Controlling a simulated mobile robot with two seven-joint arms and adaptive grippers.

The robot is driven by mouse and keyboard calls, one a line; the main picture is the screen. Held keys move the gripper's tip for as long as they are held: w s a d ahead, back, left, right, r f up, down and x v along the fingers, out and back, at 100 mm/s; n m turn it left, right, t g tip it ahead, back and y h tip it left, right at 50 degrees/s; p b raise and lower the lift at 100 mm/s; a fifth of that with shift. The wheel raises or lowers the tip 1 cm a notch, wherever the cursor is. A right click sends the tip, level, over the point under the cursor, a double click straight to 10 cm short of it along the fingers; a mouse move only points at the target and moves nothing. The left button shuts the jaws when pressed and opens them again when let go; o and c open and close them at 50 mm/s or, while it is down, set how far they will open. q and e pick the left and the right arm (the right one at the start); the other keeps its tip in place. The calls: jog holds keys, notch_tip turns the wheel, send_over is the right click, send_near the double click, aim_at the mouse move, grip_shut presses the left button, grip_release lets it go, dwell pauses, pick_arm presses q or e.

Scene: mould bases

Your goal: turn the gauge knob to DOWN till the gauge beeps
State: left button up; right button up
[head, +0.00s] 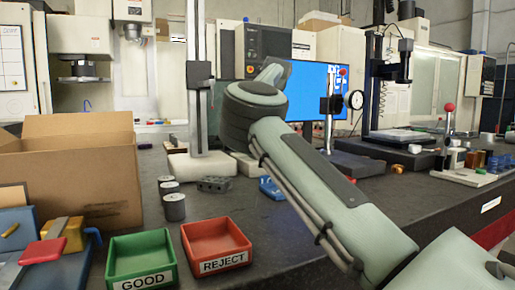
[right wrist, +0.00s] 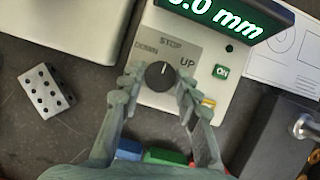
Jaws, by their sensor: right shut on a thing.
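In the right wrist view the gauge's white control box (right wrist: 222,88) carries a round black knob (right wrist: 160,76) on a grey plate marked STOP, DOWN and UP. The knob's white line points up toward STOP. In the head view my right arm crosses the middle, and the knob and gripper cannot be made out. My left gripper is in neither view.
A green GOOD tray (head: 142,256) and a red REJECT tray (head: 216,246) stand at the front. A cardboard box (head: 80,165) is at left. A steel block with holes (right wrist: 47,90) lies left of the control box. A dark block (right wrist: 275,135) is at its right.

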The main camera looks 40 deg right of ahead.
jog(key=shift+d+r+n, duration=0.1)
jog(key=shift+n, duration=0.4)
jog(key=shift+n+y+p, duration=0.35)
jog(key=shift+n+y, duration=0.05)
jog(key=shift+n, duration=0.2)
jog(key=shift+n+y, duration=0.3)
jog(key=shift+n, duration=0.3)
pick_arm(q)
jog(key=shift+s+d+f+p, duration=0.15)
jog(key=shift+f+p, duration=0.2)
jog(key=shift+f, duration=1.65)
pick_arm(e)
jog(key=shift+n, duration=0.3)
jog(key=o, duration=1.2)
jog(key=shift+c, duration=0.2)
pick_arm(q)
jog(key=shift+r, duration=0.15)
